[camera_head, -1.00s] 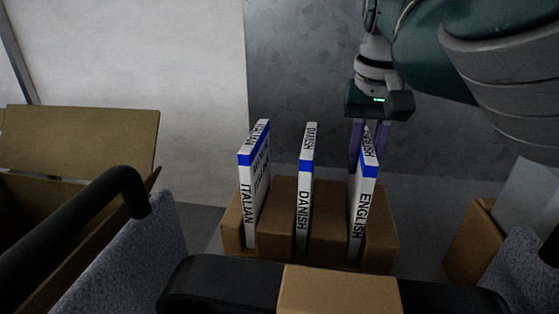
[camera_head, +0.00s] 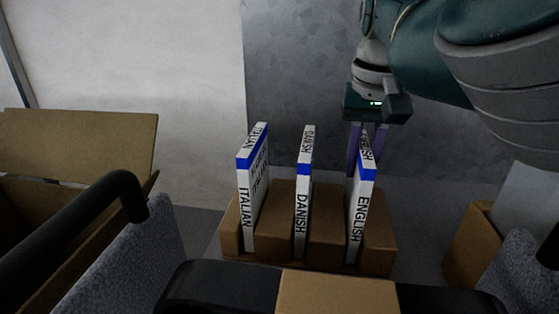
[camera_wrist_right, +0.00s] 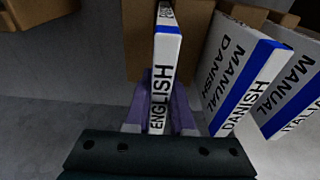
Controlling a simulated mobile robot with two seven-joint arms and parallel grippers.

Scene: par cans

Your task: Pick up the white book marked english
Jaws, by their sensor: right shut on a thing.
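The white book marked English (camera_head: 361,215), with a blue band, stands upright in the right slot of a brown holder (camera_head: 328,226). My right gripper (camera_head: 365,150) comes from above and is shut on the far upper part of this book. In the right wrist view the English book (camera_wrist_right: 161,85) sits between the purple fingers of my right gripper (camera_wrist_right: 160,110). The lower end of the book is hidden in the holder. My left gripper is not in view.
A white Danish book (camera_head: 302,205) stands in the middle slot and a white Italian book (camera_head: 247,205) in the left slot. An open cardboard box (camera_head: 100,140) is at the left. Another brown box (camera_head: 470,250) is at the right. A grey wall stands behind.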

